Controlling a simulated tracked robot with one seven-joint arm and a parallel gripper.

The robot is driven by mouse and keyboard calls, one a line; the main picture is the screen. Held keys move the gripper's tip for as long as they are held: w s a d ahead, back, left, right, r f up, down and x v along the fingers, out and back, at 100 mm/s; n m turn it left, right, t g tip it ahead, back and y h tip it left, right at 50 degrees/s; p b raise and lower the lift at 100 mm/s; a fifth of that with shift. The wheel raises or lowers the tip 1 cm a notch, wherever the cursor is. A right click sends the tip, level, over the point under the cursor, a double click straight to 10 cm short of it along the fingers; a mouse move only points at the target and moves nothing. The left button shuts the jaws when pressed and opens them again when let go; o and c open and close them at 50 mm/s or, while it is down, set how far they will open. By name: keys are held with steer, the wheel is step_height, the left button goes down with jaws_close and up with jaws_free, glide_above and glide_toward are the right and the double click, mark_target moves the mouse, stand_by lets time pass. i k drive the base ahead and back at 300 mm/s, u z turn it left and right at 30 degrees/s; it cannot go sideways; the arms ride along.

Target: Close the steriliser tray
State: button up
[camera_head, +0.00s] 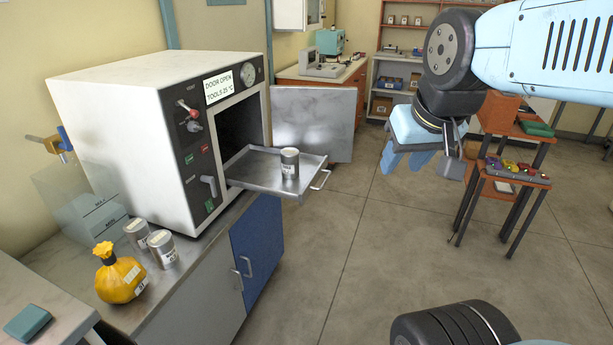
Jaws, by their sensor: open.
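The steriliser (130,133) is a white box with a dark front panel on the bench at the left. Its metal door (311,122) stands open to the right. The steriliser tray (249,174) is pulled out of the chamber, with a wire handle (321,180) at its front edge. A metal can (290,163) stands upright on the tray near the front. My gripper (405,170) is open and empty, to the right of the tray and apart from it, with its pale blue fingers pointing down. The inside of the chamber is mostly hidden.
Two metal cans (163,249) and a yellow tied bag (120,275) stand on the bench (193,260) before the steriliser. A small stand (506,175) with coloured items is at the right. The floor (350,225) between tray and stand is clear.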

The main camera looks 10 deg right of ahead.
mark_target(255, 167)
steer(key=u, duration=0.1)
steer(key=i, duration=1)
steer(key=z, duration=0.1)
